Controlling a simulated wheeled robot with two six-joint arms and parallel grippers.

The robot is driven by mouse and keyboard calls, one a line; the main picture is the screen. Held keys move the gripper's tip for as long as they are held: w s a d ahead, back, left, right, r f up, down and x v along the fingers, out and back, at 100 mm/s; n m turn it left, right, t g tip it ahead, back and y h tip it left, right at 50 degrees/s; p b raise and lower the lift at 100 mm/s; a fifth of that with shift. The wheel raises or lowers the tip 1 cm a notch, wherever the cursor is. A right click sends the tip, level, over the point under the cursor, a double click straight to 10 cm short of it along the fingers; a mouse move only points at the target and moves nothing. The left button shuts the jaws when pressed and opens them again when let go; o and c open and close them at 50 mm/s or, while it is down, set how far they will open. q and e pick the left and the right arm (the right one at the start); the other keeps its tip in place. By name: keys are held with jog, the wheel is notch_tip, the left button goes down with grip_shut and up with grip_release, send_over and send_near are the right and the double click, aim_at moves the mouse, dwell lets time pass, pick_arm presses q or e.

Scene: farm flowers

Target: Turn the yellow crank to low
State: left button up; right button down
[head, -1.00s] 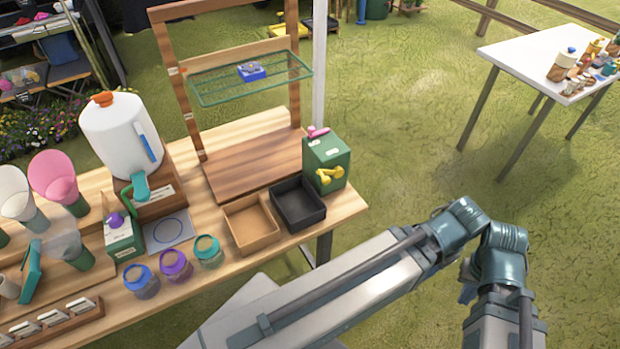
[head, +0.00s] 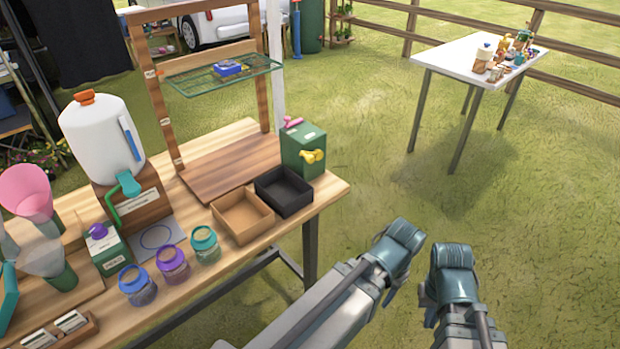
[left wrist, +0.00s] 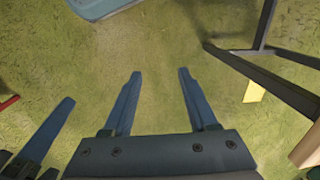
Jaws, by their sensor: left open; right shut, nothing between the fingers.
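The yellow crank (head: 313,157) is on the front face of a green box (head: 302,140) at the right end of the wooden table. Its exact setting and any labels are too small to read. A pink handle (head: 291,122) is on top of the box. My right gripper (head: 427,299) is partly hidden behind its own arm, low and right of the table, well apart from the crank. It is shut and empty. My left gripper (left wrist: 160,73) is open and empty above grass in the left wrist view; my left arm hides it in the head view.
A brown tray (head: 243,232) and a black tray (head: 257,198) sit beside the green box. Several lidded jars, a white dispenser (head: 95,140) and a wooden frame with a wire shelf (head: 190,84) stand leftward. A white table (head: 440,60) is farther right. Grass between is clear.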

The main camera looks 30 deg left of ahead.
pick_arm(q)
jog(key=w+a+f+n+b, duration=0.2)
jog(key=w+a+f+b, duration=0.2)
jog(key=a+f, duration=0.15)
jog(key=w+a+r+n+t+y, duration=0.1)
jog(key=w+a+r+n+y, duration=0.15)
jog(key=a, duration=0.25)
jog(key=w+a+r+n+y, duration=0.1)
jog(key=w+a+n+y, duration=0.15)
jog(key=a, duration=0.25)
jog(key=w+r+n+t+y, duration=0.2)
jog(key=r+n+y, duration=0.3)
jog(key=r, duration=0.4)
jog(key=w+r+n+t+y, duration=0.2)
jog(key=w+r+n+y, duration=0.2)
jog(key=r, duration=0.5)
jog(key=shift+w+a+r+n+y, duration=0.2)
jog(key=shift+w+r+n+y, duration=0.2)
jog(key=shift+n+y, duration=0.55)
pick_arm(e)
notch_tip(320, 180, down, 5)
jog(key=shift+f, duration=0.1)
pick_arm(q)
jog(key=shift+m+y, duration=0.25)
